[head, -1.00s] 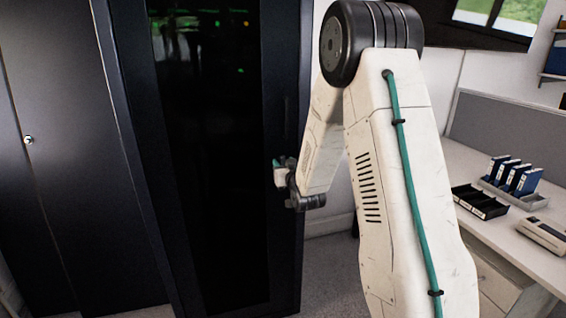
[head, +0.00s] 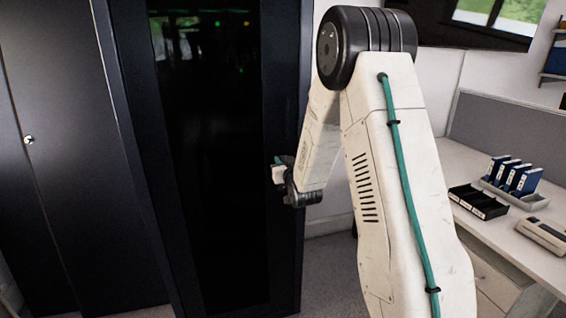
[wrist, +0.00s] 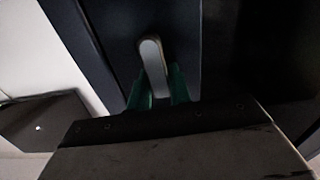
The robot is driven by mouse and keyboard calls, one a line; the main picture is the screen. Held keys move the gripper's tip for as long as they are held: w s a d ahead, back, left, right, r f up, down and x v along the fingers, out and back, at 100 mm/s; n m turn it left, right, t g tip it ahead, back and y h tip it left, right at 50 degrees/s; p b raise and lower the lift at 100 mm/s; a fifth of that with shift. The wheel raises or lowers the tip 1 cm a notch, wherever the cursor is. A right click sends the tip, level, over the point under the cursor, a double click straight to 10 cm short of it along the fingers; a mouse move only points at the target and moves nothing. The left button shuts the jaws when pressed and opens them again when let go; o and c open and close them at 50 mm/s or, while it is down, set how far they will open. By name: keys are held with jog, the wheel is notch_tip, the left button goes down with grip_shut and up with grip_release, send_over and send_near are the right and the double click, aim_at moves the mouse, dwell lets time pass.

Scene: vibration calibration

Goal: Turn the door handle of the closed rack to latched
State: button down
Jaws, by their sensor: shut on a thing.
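The black rack (head: 283,80) stands at the centre in the head view, its dark glass door (head: 215,150) closed. The door handle (wrist: 152,58) shows in the wrist view as a pale grey lever on the dark door frame, tilted slightly in that picture. My gripper (wrist: 158,90) has green fingers on either side of the handle's lower part and is shut on it. In the head view my gripper (head: 278,166) is at the rack's right edge, where my wrist hides most of the handle. I cannot tell from here whether the handle is latched.
A dark cabinet (head: 60,130) with a small round lock stands left of the rack. A white desk (head: 470,170) on the right holds blue binders (head: 515,178), a black tray (head: 477,202) and a grey device (head: 545,233). Grey floor (head: 330,270) shows between rack and desk.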

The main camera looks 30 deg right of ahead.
jog(key=shift+n, duration=0.3)
jog(key=n, duration=0.3)
jog(key=shift+w+a+f+n, duration=0.1)
jog(key=shift+a+n, duration=0.25)
jog(key=shift+n, duration=0.05)
jog(key=shift+w+a+f+n, duration=0.15)
jog(key=shift+f+n, duration=0.1)
jog(key=shift+n, duration=1.9)
jog(key=shift+s+a+f+n, duration=0.15)
jog(key=shift+f+n, duration=0.15)
jog(key=shift+n, duration=1.9)
jog(key=shift+w+a+f+n, duration=0.15)
jog(key=shift+f+n, duration=0.1)
jog(key=shift+n, duration=1.9)
jog(key=c, duration=1.3)
grip_release()
